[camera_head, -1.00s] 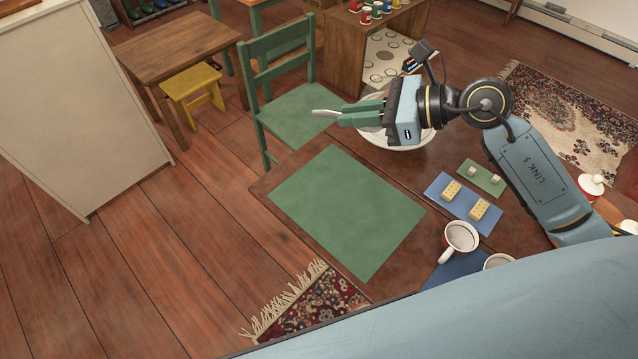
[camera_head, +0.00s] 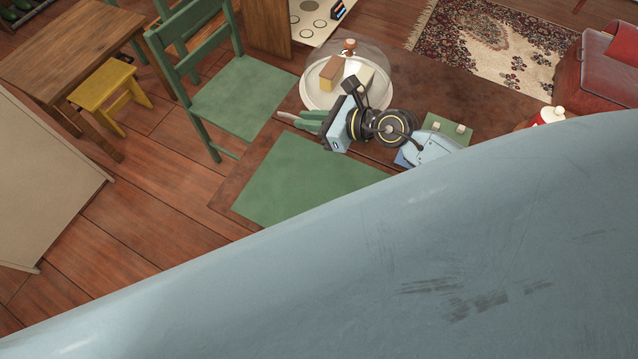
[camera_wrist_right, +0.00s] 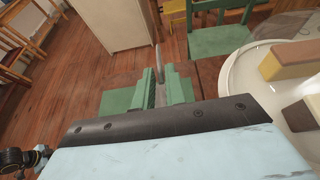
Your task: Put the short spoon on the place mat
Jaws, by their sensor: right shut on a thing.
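The green place mat (camera_head: 300,182) lies flat on the brown table (camera_head: 262,160); my own blue body hides its near part in the head view. My right gripper (camera_head: 307,120) is over the mat's far edge, beside the domed dish. Its green fingers are shut on a thin greyish utensil, seemingly the short spoon (camera_head: 286,116), whose end sticks out to the left. In the right wrist view the spoon (camera_wrist_right: 158,62) points away between the fingertips (camera_wrist_right: 160,78). The fingers hide the rest of it. My left gripper is not in view.
A dish (camera_head: 313,95) with a clear dome and cake-like blocks stands close behind the right gripper. A green chair (camera_head: 240,95) stands at the table's far left edge. A small green mat (camera_head: 436,124) and a red-and-white pot (camera_head: 548,117) are to the right.

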